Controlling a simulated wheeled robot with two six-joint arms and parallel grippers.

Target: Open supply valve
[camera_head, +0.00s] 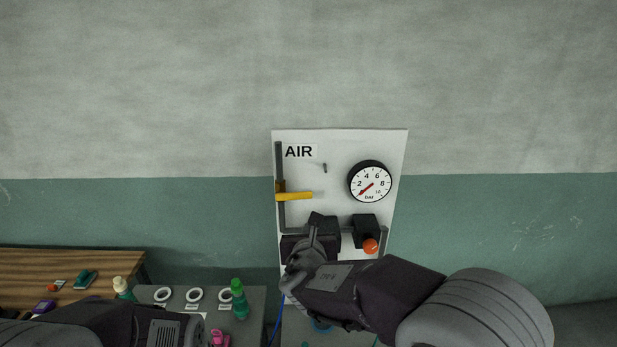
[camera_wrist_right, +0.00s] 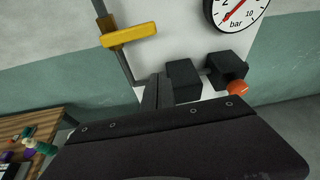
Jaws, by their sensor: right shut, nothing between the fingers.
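The supply valve has a yellow lever (camera_head: 294,197) lying horizontally across a grey vertical pipe at the left of the white AIR panel (camera_head: 336,142). In the right wrist view the lever (camera_wrist_right: 130,35) is at upper left, tilted by the camera. The round gauge (camera_head: 370,182) has its red needle pointing lower left, near zero. My right gripper (camera_head: 313,235) is in front of the lower panel, below and slightly right of the lever and apart from it. Its fingers (camera_wrist_right: 157,92) are together and empty. Only part of my left arm shows at lower left; its fingers are out of frame.
A black box with an orange-red knob (camera_head: 370,246) sits right of my right gripper, with another black block beside it. Below left, a grey bench (camera_head: 259,304) holds white rings and a green bottle (camera_head: 239,299). A wooden table (camera_head: 60,262) with small items stands farther left.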

